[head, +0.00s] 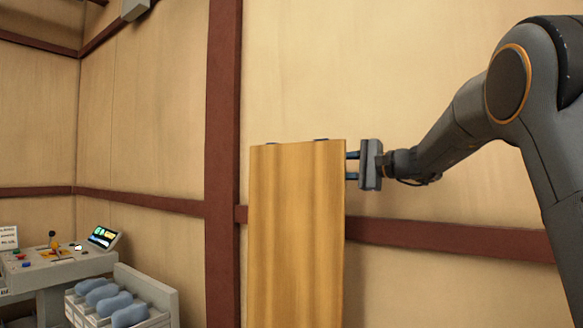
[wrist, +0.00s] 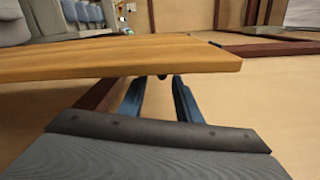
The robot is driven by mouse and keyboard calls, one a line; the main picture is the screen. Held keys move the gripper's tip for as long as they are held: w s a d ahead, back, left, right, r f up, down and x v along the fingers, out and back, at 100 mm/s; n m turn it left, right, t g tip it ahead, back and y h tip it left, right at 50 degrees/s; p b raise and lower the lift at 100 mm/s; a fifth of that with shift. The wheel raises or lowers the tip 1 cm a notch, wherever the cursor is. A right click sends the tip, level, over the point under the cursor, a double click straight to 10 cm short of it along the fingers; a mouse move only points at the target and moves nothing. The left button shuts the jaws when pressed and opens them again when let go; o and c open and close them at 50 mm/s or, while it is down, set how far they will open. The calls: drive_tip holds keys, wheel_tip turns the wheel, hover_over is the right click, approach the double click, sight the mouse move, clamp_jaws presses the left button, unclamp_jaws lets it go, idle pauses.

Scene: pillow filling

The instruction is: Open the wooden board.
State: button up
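The wooden board (head: 295,235) is a tall, light-brown panel standing upright against the tan wall in the head view. In the wrist view the board (wrist: 110,58) crosses the upper left, with its edge facing me. My gripper (head: 350,167) is at the board's right edge, near its top, with its fingers pointing left. The wrist view shows the two blue fingers of my gripper (wrist: 157,88) spread apart, with no object clearly held between them. The fingertips meet or pass behind the board's edge and are partly hidden. I cannot tell whether they touch it.
A dark red post (head: 222,120) stands left of the board, and a red rail (head: 450,239) crosses the wall behind. A control desk (head: 60,262) with a lit screen (head: 102,237) and a rack of blue-grey pillows (head: 128,314) stand at lower left. The wall above the board is bare.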

sight(305, 166)
drive_tip(key=shift+p+x, duration=1.7)
drive_tip(key=shift+x, duration=2.35)
drive_tip(key=shift+r, duration=0.2)
clamp_jaws()
